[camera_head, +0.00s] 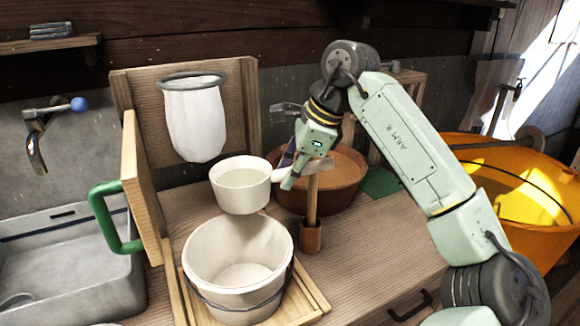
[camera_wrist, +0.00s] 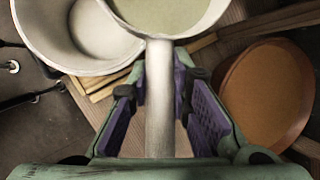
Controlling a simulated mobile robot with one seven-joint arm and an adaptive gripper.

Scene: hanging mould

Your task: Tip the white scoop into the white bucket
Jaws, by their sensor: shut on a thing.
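The white scoop (camera_head: 240,190) is a round cup with a pale, greenish filling, held roughly level in the air. My gripper (camera_head: 291,176) is shut on its handle (camera_wrist: 160,98), which runs between the purple finger pads in the wrist view. The white bucket (camera_head: 215,252) stands on a wooden tray below the scoop and looks empty. In the head view the scoop hangs over the bucket's far rim. In the wrist view the bucket (camera_wrist: 42,42) is at upper left, and the scoop (camera_wrist: 168,14) overlaps its right rim.
A white bag (camera_head: 196,122) hangs from a ring on a wooden stand behind. A brown bowl (camera_head: 345,190) stands right of the scoop, behind an upright wooden handle (camera_head: 312,205) in a small brown cup. A green handle (camera_head: 108,222) and sink (camera_head: 65,265) are left. A yellow tub (camera_head: 520,205) is right.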

